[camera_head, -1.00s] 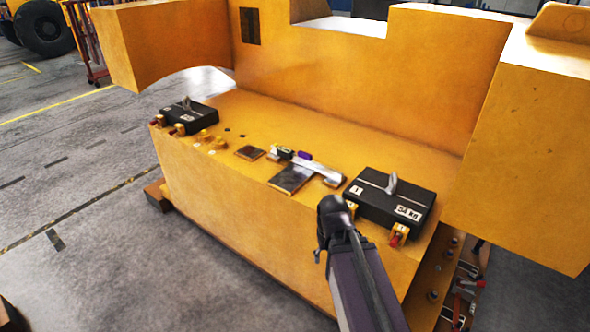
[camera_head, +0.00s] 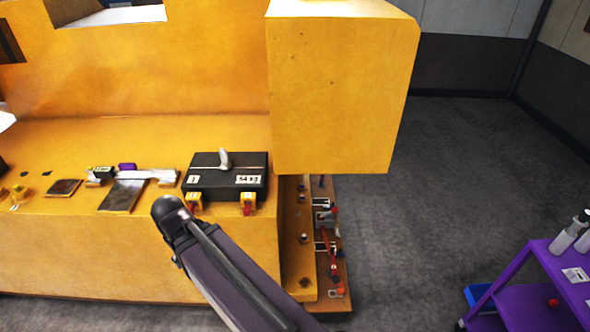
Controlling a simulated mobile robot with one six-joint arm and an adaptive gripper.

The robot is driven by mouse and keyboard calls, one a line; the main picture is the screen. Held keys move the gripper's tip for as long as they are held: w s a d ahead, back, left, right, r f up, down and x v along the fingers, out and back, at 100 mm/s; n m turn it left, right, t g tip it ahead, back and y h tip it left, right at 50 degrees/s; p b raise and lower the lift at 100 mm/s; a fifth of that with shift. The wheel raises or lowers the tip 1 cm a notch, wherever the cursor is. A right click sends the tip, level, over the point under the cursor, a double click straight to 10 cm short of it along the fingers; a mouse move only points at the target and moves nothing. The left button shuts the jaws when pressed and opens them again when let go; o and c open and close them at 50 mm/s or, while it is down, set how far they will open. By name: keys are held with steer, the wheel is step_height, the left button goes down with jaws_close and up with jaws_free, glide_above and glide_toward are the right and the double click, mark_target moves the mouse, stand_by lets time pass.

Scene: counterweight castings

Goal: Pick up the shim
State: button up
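No piece in view is clearly marked as the shim. Two thin flat plates lie on the yellow casting's ledge in the head view: a larger grey plate (camera_head: 121,196) partly under a pale bar (camera_head: 146,175), and a smaller dark brown plate (camera_head: 63,187) to its left. I cannot tell whether either is the shim. My arm reaches up from the bottom edge and ends in a dark rounded joint in front of the ledge, just right of the grey plate in the picture. No gripper fingers show.
A black block (camera_head: 226,177) with a handle stands on the ledge's right part, with yellow-and-red clamps (camera_head: 248,203) before it. A tall yellow block (camera_head: 340,95) juts out on the right. A purple cart (camera_head: 548,275) stands at lower right. Grey floor (camera_head: 440,190) between is clear.

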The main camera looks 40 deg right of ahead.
step_height(320, 180, down, 9)
steer(key=b, duration=0.8)
steer(key=shift+r, duration=0.15)
steer(key=shift+c, duration=0.6)
